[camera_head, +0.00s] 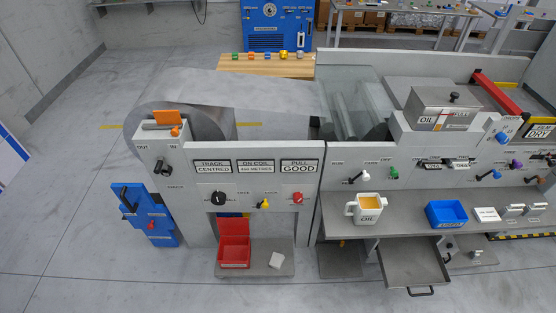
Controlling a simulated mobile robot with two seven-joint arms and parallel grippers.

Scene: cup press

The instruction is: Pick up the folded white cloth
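Neither of my grippers shows in the head view.
A white OIL jug (365,208) stands on the ledge. Blue steps or boxes (150,213) stand at the left. The floor (120,285) in front is clear.

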